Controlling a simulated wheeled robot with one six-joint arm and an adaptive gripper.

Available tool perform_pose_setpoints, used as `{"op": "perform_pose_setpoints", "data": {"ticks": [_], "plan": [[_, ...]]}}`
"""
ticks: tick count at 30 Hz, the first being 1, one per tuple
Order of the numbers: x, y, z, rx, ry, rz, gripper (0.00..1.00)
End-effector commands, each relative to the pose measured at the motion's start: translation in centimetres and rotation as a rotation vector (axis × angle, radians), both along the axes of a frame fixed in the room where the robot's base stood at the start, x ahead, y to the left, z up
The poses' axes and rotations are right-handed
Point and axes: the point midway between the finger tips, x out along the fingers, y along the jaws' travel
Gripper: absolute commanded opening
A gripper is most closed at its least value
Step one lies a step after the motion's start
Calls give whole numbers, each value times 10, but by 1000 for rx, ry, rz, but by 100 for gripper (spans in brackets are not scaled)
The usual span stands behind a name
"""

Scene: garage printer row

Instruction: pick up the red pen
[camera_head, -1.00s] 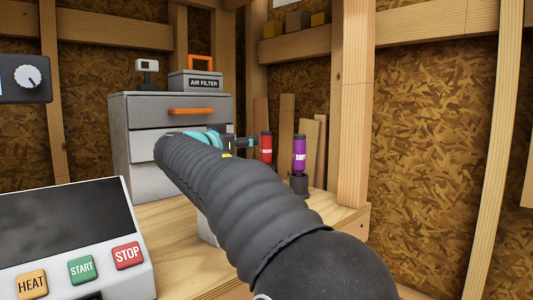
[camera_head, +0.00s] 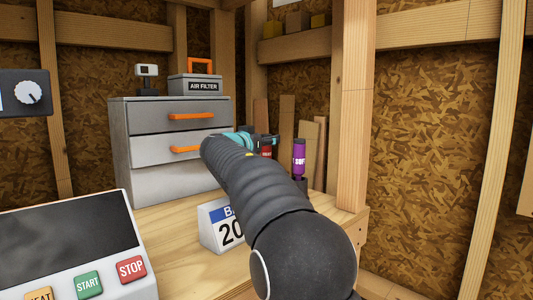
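The red pen (camera_head: 267,152) stands upright at the back of the wooden bench, left of a purple marker. Only a short red part with lettering shows. My arm hides its lower end, and my gripper (camera_head: 266,139) covers its upper part. The dark fingertips are at the pen's upper part, just beyond the arm's teal band. Whether the fingers are open or closed around the pen is too small and covered to tell.
The purple marker (camera_head: 299,156) stands in a dark holder (camera_head: 300,184) close on the right. A grey drawer cabinet (camera_head: 150,185) is at the left. A number sign (camera_head: 209,228) and a button panel (camera_head: 68,256) are nearer. A wooden post (camera_head: 353,110) rises at the right.

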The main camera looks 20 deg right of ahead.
Motion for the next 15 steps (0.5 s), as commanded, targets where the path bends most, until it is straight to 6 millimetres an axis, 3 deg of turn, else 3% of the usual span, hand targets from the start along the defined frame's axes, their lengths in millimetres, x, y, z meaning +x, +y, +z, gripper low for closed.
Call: {"op": "perform_pose_setpoints", "data": {"ticks": [9,15], "plan": [[6,-8,0,0,0,0,63],[6,-8,0,0,0,0,13]]}}
